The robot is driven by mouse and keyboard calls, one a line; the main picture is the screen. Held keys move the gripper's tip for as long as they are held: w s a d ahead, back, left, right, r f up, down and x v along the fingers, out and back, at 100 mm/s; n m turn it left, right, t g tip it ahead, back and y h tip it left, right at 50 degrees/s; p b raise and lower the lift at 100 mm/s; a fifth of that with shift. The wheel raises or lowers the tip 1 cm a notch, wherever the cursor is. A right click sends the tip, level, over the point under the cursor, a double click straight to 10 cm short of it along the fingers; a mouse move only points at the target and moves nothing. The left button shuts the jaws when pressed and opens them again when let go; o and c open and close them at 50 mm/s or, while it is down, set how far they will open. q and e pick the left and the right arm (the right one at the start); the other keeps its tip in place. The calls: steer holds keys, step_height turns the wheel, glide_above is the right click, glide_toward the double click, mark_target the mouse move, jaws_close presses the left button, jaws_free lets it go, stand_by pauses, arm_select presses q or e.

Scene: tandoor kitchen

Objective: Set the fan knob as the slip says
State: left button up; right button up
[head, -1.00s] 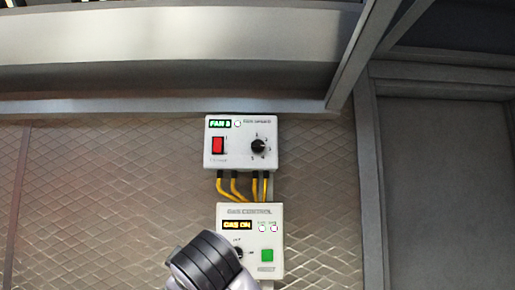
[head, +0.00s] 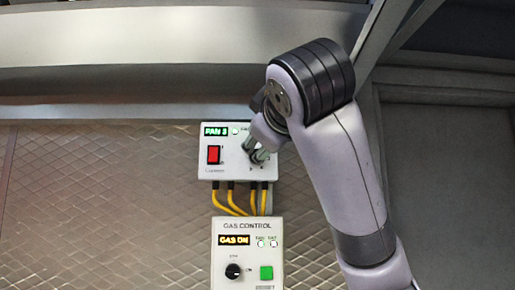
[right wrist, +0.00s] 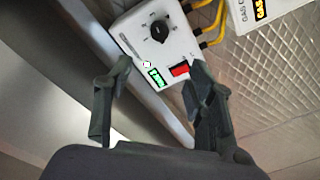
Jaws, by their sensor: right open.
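The white fan box (head: 226,172) is on the tiled wall, with a green display reading FAN 3 and a red switch (head: 213,154). Its round black fan knob (right wrist: 160,31) shows clearly in the right wrist view, ahead of the fingers and apart from them. In the head view the knob is mostly hidden behind my right gripper (head: 257,154). That gripper is open and empty, with its fingertips in front of the knob's side of the box; they also show in the right wrist view (right wrist: 160,68). No slip shows in these frames. My left gripper is out of view.
The gas control box (head: 221,262) sits just below, with a GAS ON display, its own black knob (head: 233,271) and a green button (head: 266,273). Yellow cables (head: 231,200) join the boxes. A metal hood (head: 150,85) runs above. The wall at left is clear.

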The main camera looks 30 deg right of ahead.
steer(key=p+x, duration=0.9)
steer(key=x, duration=0.7)
steer(key=shift+d, duration=0.25)
steer(key=shift+s+f, duration=0.1)
steer(key=shift+c, duration=0.5)
steer(key=c, duration=1.1)
